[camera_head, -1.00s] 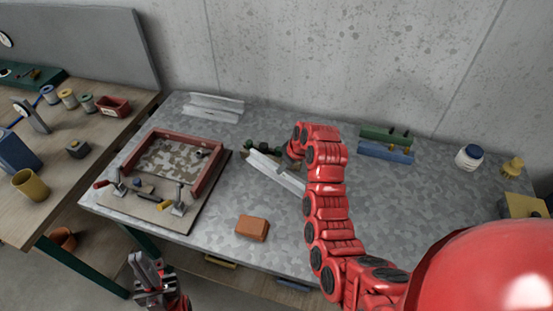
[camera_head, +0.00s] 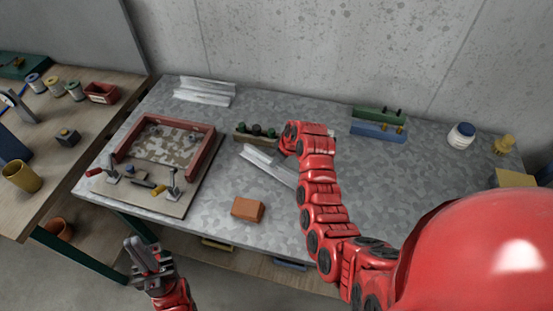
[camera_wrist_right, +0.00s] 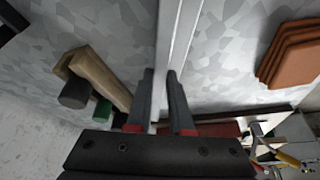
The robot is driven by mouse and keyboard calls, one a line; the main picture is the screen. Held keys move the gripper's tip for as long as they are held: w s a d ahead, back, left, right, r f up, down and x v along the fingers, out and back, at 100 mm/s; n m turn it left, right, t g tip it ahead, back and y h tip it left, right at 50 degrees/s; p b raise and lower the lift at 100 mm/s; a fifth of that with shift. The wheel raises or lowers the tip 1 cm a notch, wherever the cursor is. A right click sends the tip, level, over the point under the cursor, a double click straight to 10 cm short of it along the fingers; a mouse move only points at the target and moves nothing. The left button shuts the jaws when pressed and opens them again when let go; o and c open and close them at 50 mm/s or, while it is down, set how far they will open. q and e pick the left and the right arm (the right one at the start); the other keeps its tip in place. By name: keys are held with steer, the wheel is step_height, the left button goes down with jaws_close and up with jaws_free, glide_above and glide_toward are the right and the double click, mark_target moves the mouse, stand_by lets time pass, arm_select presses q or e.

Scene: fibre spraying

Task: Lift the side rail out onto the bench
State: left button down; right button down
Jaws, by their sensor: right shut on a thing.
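A pale metal side rail (camera_head: 268,166) lies at a slant over the middle of the bench (camera_head: 330,215) in the head view. My right gripper (camera_head: 291,150) is at the rail, its fingers hidden behind my arm there. In the right wrist view the right gripper (camera_wrist_right: 160,76) is shut on the rail (camera_wrist_right: 178,40), which runs away between the fingertips. I cannot tell whether the rail touches the bench. My left gripper (camera_head: 144,252) hangs in front of the bench's front edge with nothing seen in it; its finger gap is unclear.
A red-walled frame (camera_head: 203,150) with clamps stands on a board at left. A wooden block with dark knobs (camera_head: 243,138) is behind the rail. An orange brick stack (camera_head: 247,209) lies in front. Pale rails (camera_head: 205,95) lie at back left. The bench's right side has free room.

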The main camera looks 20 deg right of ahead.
mark_target(281, 166)
steer(key=shift+f+b, duration=0.55)
steer(key=shift+f, duration=0.05)
steer(key=c, duration=0.7)
jaws_free()
steer(key=shift+c, duration=0.2)
steer(key=shift+r, duration=0.1)
steer(key=shift+r, duration=0.2)
steer(key=b+v, duration=0.2)
steer(key=v, duration=0.2)
steer(key=shift+s+d+r+b, duration=0.15)
steer(key=shift+s+r+b, duration=0.1)
steer(key=shift+b, duration=0.1)
steer(key=p+v, duration=0.9)
steer(key=v, duration=0.3)
